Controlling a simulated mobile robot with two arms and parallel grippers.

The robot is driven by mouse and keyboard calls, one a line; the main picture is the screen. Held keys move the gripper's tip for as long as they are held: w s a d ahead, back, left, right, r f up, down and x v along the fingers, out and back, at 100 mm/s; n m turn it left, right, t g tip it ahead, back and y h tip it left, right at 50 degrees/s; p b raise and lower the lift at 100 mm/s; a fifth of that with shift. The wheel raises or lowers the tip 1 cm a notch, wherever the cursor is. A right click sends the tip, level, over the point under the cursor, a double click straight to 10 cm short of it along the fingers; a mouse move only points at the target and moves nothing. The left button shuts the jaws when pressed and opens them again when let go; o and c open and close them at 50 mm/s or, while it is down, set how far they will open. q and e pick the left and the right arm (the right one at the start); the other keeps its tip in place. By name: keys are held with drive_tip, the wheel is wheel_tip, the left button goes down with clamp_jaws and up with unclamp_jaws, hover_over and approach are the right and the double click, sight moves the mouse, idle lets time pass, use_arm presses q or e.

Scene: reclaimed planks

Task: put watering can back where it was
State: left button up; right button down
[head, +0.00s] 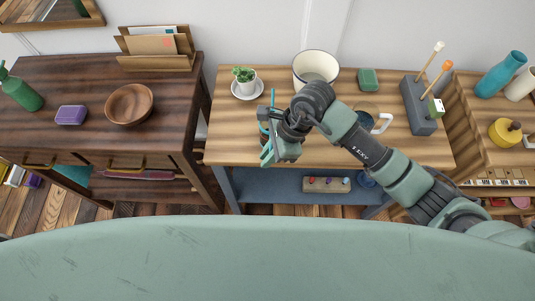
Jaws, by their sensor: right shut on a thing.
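My right gripper (270,146) reaches over the front left part of the middle wooden table (225,146). It is shut on a blue thing, which appears to be the watering can (263,114). Only small blue parts of it show beside the gripper, with a thin upright blue piece above. My gripper and wrist hide the rest, so I cannot tell whether it touches the table. My left gripper is not in view.
A potted plant on a saucer (246,86), a white basin (315,66), a green block (368,79) and a grey holder with sticks (418,104) stand on the table. A white handle (383,123) shows beside my arm. A dark desk (60,133) with a wooden bowl (129,104) stands left.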

drive_tip(key=shift+f, duration=0.1)
drive_tip(key=c, duration=1.5)
unclamp_jaws()
drive_tip(key=b+v, duration=0.2)
drive_tip(key=v, duration=1)
